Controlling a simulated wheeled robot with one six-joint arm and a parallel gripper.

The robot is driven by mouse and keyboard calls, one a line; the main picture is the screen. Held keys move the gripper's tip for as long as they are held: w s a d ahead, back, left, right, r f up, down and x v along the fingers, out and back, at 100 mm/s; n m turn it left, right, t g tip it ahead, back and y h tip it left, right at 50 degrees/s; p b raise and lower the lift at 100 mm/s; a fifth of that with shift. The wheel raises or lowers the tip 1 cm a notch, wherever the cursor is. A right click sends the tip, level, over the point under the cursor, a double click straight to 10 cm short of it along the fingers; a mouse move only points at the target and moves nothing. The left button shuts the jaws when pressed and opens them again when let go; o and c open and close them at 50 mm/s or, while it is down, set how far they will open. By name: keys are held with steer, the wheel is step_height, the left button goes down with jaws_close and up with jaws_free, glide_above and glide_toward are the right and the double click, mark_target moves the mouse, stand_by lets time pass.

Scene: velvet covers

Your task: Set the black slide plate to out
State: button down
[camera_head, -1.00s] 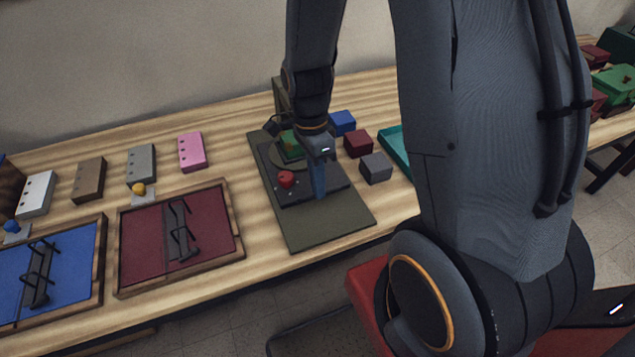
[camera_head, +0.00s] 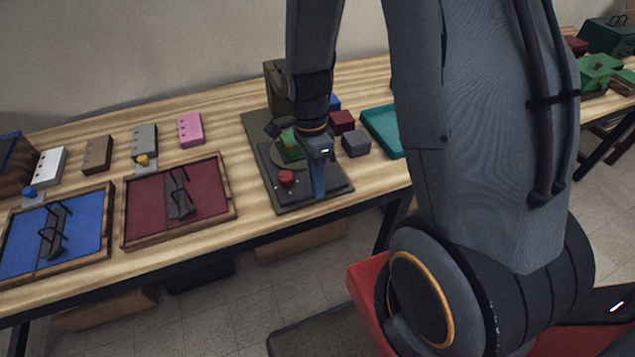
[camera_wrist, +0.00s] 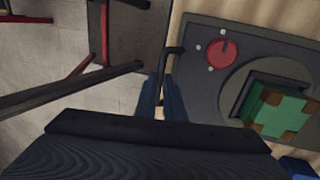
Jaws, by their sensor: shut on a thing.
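The black slide plate (camera_head: 333,179) lies at the front end of its olive base (camera_head: 258,124), with a bare strip of base behind it. On the plate are a red knob (camera_head: 286,178) and a round disc (camera_head: 281,158) bearing a green block (camera_head: 290,141). In the wrist view the plate (camera_wrist: 205,101) has a dark bar handle (camera_wrist: 170,50) along its edge. My gripper (camera_head: 318,188), also in the wrist view (camera_wrist: 160,92), is shut on that handle. My wrist hides part of the plate and block.
Dark red (camera_head: 342,121) and grey (camera_head: 356,143) blocks and a teal tray (camera_head: 376,124) stand right of the base. Maroon (camera_head: 147,207) and blue (camera_head: 80,225) framed panels lie to the left.

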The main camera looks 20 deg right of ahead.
steer(key=shift+s, duration=0.25)
steer(key=c, duration=1.8)
jaws_free()
steer(key=shift+s, duration=0.1)
steer(key=shift+c, duration=0.2)
steer(key=shift+w+r, duration=0.25)
steer(key=shift+r, duration=0.15)
step_height(320, 180, up, 7)
steer(key=w+b, duration=0.1)
steer(key=shift+b, duration=0.35)
steer(key=shift+w, duration=0.1)
steer(key=s+n+t, duration=0.1)
steer(key=n, duration=0.5)
steer(key=s+r+n+t+b, duration=0.1)
steer(key=n, duration=0.5)
steer(key=s+r+n+t, duration=0.1)
steer(key=n, duration=0.4)
steer(key=shift+s+d+r+n+t, duration=0.1)
steer(key=shift+s+r+n+t, duration=0.1)
steer(key=shift+r+n+t, duration=0.15)
